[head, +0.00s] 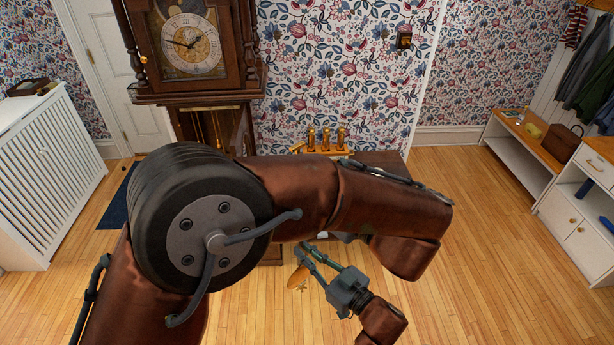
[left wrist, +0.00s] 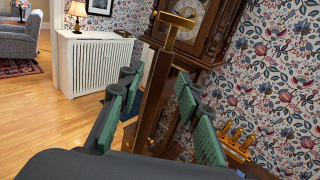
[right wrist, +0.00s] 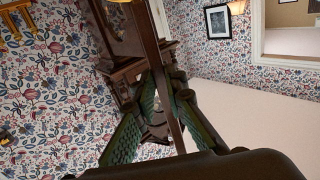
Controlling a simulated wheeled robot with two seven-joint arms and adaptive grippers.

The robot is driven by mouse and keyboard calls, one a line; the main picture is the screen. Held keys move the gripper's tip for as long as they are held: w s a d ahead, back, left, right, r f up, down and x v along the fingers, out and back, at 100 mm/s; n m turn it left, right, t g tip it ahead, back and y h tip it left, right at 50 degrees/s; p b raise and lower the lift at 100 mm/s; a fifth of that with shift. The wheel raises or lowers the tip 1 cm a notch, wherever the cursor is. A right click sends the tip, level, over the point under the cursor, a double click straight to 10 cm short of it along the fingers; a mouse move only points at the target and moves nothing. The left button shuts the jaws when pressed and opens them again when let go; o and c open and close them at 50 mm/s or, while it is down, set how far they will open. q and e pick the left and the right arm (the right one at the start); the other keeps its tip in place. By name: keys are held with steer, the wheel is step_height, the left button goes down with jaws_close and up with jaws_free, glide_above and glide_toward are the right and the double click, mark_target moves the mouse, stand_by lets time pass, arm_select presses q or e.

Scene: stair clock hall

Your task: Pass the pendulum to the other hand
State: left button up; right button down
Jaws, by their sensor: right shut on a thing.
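The pendulum has a brown rod (left wrist: 158,90) with a gold crosspiece at its top in the left wrist view. An orange-gold disc (head: 298,278), which looks like its bob, shows beside my right gripper (head: 309,259) in the head view. My right gripper is shut on the rod, which also runs between its green-padded fingers in the right wrist view (right wrist: 165,75). My left gripper (left wrist: 160,88) is open, its green pads apart on either side of the rod. My left arm hides the left gripper in the head view.
The tall clock (head: 190,40) stands at the back left. Several gold cylinders (head: 326,138) stand on a dark piece of furniture behind my left arm. A white radiator cover (head: 45,170) is at left, and a bench (head: 520,140) at right. Wooden floor lies clear at right.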

steer(key=shift+r, duration=0.15)
arm_select(q)
jaws_close()
stand_by(0.5)
steer(key=shift+r, duration=0.1)
arm_select(e)
steer(key=c, duration=1.9)
jaws_free()
